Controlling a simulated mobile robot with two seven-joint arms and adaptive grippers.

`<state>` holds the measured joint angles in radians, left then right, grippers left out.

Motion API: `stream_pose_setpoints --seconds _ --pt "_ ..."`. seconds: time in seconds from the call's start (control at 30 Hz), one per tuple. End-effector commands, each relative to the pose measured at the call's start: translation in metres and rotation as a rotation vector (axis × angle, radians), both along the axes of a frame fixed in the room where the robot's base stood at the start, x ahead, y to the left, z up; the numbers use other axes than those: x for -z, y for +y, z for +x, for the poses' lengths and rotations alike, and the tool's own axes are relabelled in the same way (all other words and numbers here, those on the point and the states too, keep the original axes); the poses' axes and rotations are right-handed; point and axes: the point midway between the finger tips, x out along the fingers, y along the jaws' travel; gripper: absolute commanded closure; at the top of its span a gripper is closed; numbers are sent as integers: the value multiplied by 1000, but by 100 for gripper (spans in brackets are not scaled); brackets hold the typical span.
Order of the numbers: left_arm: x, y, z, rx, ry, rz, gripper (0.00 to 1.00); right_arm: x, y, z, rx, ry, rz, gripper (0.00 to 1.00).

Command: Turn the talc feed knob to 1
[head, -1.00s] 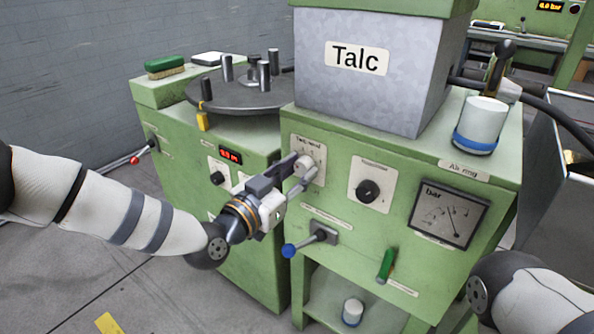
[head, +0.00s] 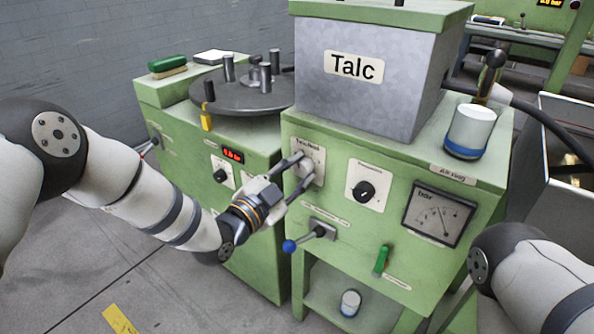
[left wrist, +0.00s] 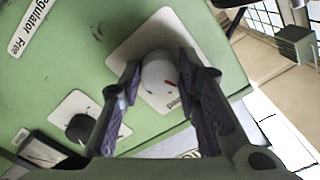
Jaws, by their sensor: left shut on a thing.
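The number at the mark is too small to read. My right gripper is not in view.
A black knob (head: 364,191) on another white plate is to the right. A blue-tipped lever (head: 290,246) is just below my gripper. A bar gauge (head: 438,215) and a green handle (head: 381,260) are further right. A turntable with posts (head: 240,95) stands behind left.

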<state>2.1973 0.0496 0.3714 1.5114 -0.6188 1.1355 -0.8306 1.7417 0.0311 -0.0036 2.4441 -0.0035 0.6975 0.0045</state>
Motion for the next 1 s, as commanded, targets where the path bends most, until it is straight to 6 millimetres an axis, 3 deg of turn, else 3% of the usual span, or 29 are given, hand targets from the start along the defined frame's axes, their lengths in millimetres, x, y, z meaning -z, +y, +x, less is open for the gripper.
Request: stream_pose_setpoints --seconds 0.5,0.53,0.6,0.9,1.0 --pt "2 1 0 -3 -9 17 98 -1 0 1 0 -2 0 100" --pt "2 1 0 -3 -9 17 65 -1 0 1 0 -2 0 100" --pt "2 1 0 -2 -9 17 50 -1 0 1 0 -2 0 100" --pt "1 1 -1 -1 -10 16 50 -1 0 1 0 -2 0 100" --pt "1 8 -10 0 -9 17 50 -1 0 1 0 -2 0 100"
